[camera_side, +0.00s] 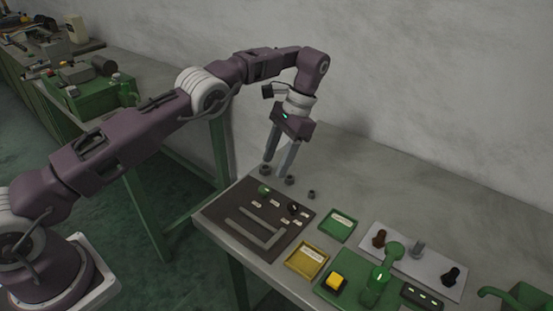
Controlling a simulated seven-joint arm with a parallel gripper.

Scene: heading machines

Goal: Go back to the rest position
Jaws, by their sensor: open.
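My gripper (279,160) points down above the back left part of the grey table (385,190). Its two fingers are apart, with nothing seen between them. Small dark round pieces (290,180) stand on the table just under and beside the fingertips. In this view I cannot tell the exact gap between the fingertips and these pieces.
A dark board (236,213) with grey slots lies in front of the gripper. To its right are a green tray (338,225), a yellow tray (306,261), a green machine with a yellow button (334,282), and a light plate (440,272) with knobs. A wall (420,80) stands behind.

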